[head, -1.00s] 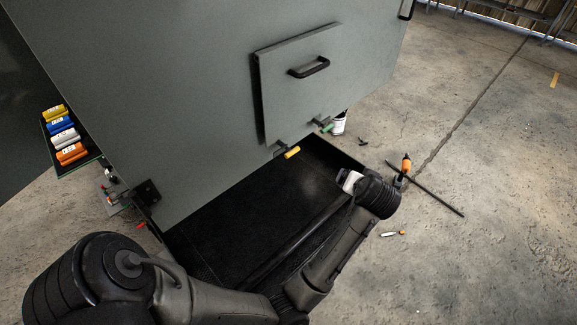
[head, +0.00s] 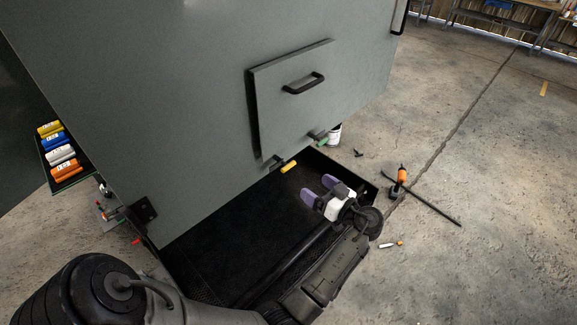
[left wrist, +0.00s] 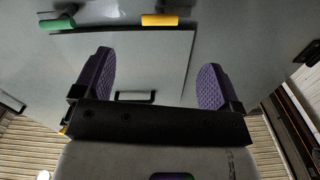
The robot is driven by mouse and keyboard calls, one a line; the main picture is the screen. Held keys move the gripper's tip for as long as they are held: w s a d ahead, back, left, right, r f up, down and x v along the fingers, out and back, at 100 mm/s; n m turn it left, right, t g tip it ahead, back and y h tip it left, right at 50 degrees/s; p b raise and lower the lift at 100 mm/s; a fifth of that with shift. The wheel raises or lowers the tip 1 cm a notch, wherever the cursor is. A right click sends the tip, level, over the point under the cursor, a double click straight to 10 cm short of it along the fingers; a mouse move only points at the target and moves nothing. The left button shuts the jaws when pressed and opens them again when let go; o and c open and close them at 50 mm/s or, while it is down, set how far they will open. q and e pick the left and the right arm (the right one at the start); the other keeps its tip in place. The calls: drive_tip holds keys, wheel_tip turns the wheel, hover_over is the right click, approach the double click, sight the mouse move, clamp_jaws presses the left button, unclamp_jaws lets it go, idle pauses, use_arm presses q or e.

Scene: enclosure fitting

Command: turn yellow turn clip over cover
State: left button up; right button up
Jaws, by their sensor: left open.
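The grey cover (head: 292,98) with a black handle (head: 304,84) sits on the large grey panel. The yellow turn clip (head: 288,167) is at the cover's lower edge, left of the green turn clip (head: 322,141). In the left wrist view the yellow clip (left wrist: 166,20) and the green clip (left wrist: 72,24) lie beyond the fingers, at the cover's edge (left wrist: 140,55). My left gripper (head: 320,190) is open, its purple fingers empty, below and right of the yellow clip and apart from it. My right gripper is not in view.
A black tray-like base (head: 230,215) lies beneath the panel. A rack of coloured cylinders (head: 62,172) is at the left.

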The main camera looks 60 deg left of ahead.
sight(289, 165)
use_arm(q)
drive_tip(key=p+x, duration=0.2)
drive_tip(key=x, duration=0.9)
drive_tip(key=shift+s+a, duration=0.1)
drive_tip(key=shift+a, duration=0.3)
drive_tip(key=c, duration=0.8)
